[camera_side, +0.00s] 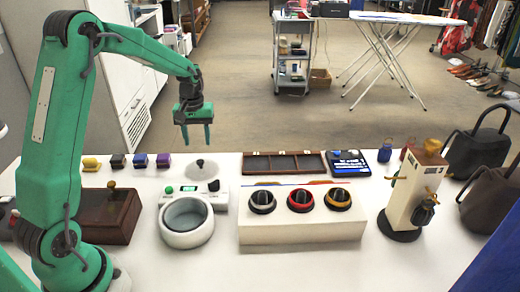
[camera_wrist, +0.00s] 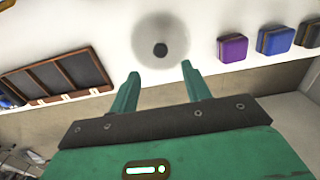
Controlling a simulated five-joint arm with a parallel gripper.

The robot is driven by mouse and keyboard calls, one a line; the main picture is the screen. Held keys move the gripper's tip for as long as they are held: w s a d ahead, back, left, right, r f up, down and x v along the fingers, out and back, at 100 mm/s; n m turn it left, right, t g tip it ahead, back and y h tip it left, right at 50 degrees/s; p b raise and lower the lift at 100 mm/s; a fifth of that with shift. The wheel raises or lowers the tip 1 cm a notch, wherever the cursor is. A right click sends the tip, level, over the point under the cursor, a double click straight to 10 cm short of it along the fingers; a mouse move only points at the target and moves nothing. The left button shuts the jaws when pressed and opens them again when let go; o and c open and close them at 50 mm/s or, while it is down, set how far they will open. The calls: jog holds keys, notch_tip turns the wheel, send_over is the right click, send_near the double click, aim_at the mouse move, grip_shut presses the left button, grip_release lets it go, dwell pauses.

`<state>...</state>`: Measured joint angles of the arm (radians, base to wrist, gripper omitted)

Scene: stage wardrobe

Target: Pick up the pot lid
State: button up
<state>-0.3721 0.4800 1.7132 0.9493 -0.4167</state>
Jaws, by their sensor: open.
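The pot lid (camera_side: 201,168) is a pale round disc with a dark knob, lying on the white table behind the round pot (camera_side: 187,222). In the wrist view the lid (camera_wrist: 162,32) lies beyond my fingertips, with its dark knob roughly in line with the gap between them. My gripper (camera_side: 197,146) hangs above the lid with its green fingers pointing down. In the wrist view my gripper (camera_wrist: 159,70) is open and empty, apart from the lid.
Small coloured blocks, one purple (camera_side: 163,160), stand left of the lid. A brown divided tray (camera_side: 284,164) lies to its right. A white box with three knobs (camera_side: 300,228) stands in front of the tray. A wooden box (camera_side: 108,214) is at the left.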

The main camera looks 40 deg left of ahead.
aim_at(200, 161)
jog(key=shift+f, duration=3.9)
grip_shut()
